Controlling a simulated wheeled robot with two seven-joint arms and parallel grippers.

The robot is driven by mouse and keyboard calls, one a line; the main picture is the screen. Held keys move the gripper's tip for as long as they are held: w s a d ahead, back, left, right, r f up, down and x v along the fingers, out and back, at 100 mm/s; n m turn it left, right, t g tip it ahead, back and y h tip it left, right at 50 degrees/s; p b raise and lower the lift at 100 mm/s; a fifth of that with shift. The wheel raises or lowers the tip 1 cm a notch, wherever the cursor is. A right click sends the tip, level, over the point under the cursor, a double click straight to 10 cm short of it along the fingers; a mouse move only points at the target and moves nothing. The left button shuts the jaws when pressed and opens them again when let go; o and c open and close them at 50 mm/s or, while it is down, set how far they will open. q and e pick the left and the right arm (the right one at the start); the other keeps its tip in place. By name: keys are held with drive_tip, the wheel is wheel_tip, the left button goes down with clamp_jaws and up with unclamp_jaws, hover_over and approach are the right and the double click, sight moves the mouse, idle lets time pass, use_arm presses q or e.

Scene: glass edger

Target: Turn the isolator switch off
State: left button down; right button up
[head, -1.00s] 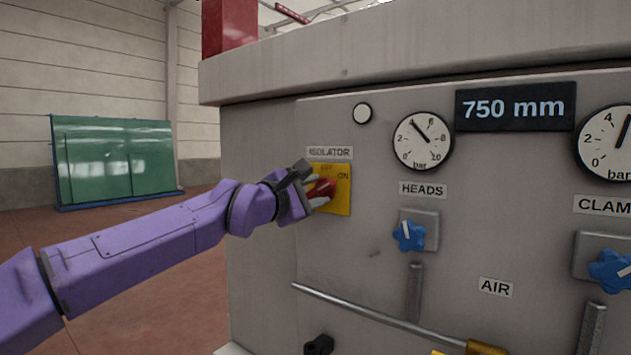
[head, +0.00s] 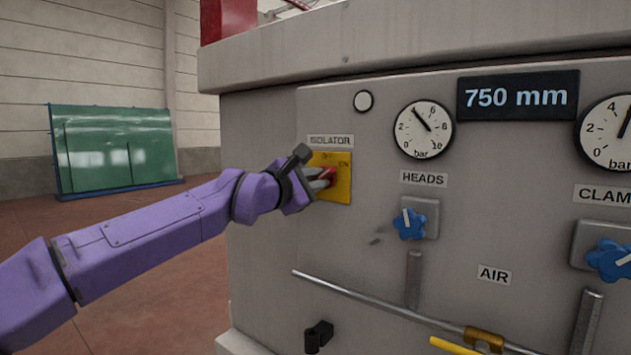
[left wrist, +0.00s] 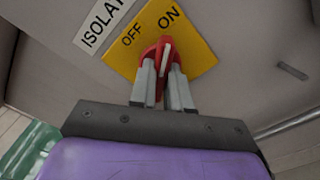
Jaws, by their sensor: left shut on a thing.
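The isolator switch is a red knob (head: 330,176) on a yellow plate (head: 342,190), under the ISOLATOR label (head: 331,141) on the grey machine. In the left wrist view the knob (left wrist: 160,52) has a white pointer line directed towards ON; OFF is printed to the left of ON on the plate (left wrist: 196,50). My left gripper (head: 322,178) reaches in from the left and is shut on the knob. Its two grey fingers (left wrist: 162,82) lie on either side of it and hide its lower part. My right gripper is not in view.
Right of the switch, a blue HEADS knob (head: 410,224) sits below a bar gauge (head: 423,129). A metal rod (head: 370,312) crosses the panel lower down. A black fitting (head: 318,336) is at the bottom. The floor left of the machine is clear before the green glass rack (head: 115,150).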

use_arm(q)
drive_tip(key=n+b, duration=0.1)
drive_tip(key=n, duration=0.9)
drive_tip(key=shift+n, duration=0.3)
idle(0.5)
drive_tip(key=c, duration=1.1)
unclamp_jaws()
drive_tip(key=b+v, duration=0.5)
drive_tip(key=v, duration=0.5)
drive_tip(key=shift+s+a, duration=0.1)
drive_tip(key=shift+s, duration=0.15)
